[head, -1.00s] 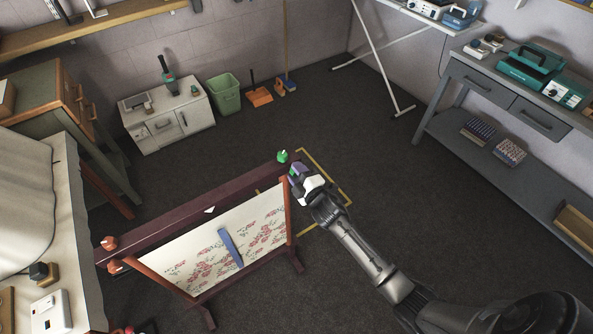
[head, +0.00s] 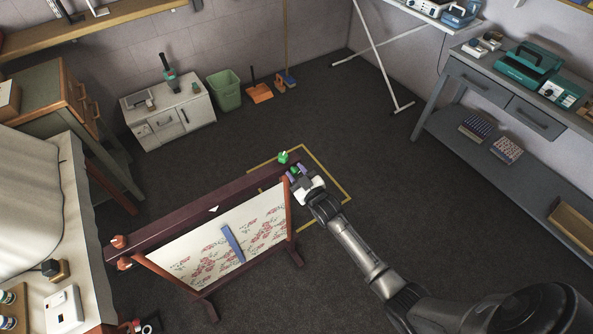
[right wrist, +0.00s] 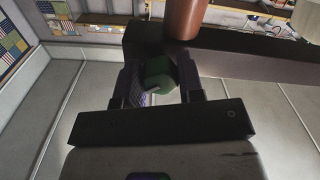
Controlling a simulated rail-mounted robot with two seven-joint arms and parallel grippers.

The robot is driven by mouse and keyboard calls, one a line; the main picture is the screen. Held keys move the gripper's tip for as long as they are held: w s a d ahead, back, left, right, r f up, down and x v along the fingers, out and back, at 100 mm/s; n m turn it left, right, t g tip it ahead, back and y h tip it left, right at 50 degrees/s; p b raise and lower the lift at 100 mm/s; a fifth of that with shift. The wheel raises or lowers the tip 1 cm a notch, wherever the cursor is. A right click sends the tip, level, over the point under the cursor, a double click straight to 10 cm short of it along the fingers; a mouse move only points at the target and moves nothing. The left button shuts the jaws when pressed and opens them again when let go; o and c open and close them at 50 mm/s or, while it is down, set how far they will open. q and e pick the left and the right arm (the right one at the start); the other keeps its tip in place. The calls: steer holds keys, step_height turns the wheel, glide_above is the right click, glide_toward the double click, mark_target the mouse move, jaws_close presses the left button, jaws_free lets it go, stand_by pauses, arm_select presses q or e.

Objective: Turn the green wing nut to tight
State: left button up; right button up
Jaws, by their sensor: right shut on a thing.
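A dark maroon beam (head: 180,213) tops a standing frame with a floral cloth (head: 205,262). At its far right end is a green knob (head: 283,157) with a pale mark on top. Just below it, a second green piece, the green wing nut (head: 294,170), sits at the beam's end. My right gripper (head: 298,172) reaches it from the right and is shut on it. In the right wrist view the green wing nut (right wrist: 160,75) lies between the two fingers, its lower part partly hidden. My left gripper is out of view.
Two orange-red knobs (head: 119,241) sit at the beam's left end. A blue strip (head: 232,243) lies across the cloth. A yellow floor outline (head: 333,178) surrounds the frame's right end. A workbench (head: 515,110) stands at the right. The floor between is clear.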

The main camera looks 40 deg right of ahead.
steer(key=m+p, duration=0.1)
steer(key=m, duration=0.2)
steer(key=shift+m, duration=0.4)
steer(key=m, duration=0.2)
steer(key=shift+m, duration=0.4)
steer(key=shift+f+m, duration=0.1)
steer(key=shift+m, duration=0.7)
steer(key=shift+p, duration=0.3)
steer(key=o, duration=0.7)
steer(key=shift+o, duration=1.1)
steer(key=shift+s, duration=0.1)
